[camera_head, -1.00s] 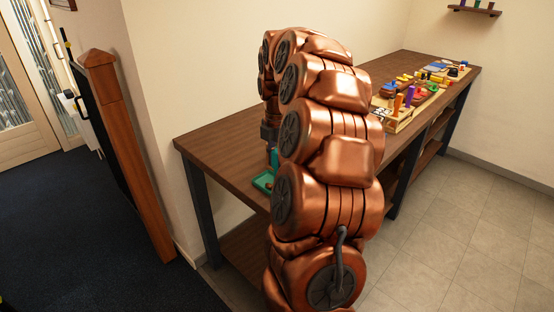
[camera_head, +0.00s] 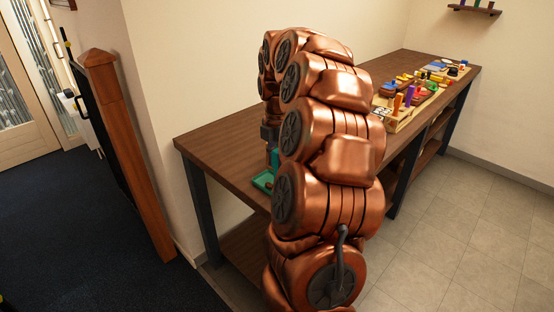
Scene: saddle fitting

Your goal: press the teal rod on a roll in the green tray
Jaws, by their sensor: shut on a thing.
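The green tray (camera_head: 262,180) sits on the near left part of the wooden table, and my arm hides its right side. A small brownish thing shows inside it, too small to make out as a roll. The teal rod (camera_head: 275,157) stands upright at the tray, partly hidden by my arm. My gripper (camera_head: 271,145) points down over the tray and is shut on the upper part of the rod. Its fingertips are mostly hidden behind my arm. I cannot tell whether the rod's lower end touches a roll.
The wooden table (camera_head: 215,150) is bare left of my arm. Farther right, a light wooden tray (camera_head: 400,124) holds upright orange and purple pegs, with several colourful pieces behind it. A wooden post (camera_head: 125,150) stands to the left of the table.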

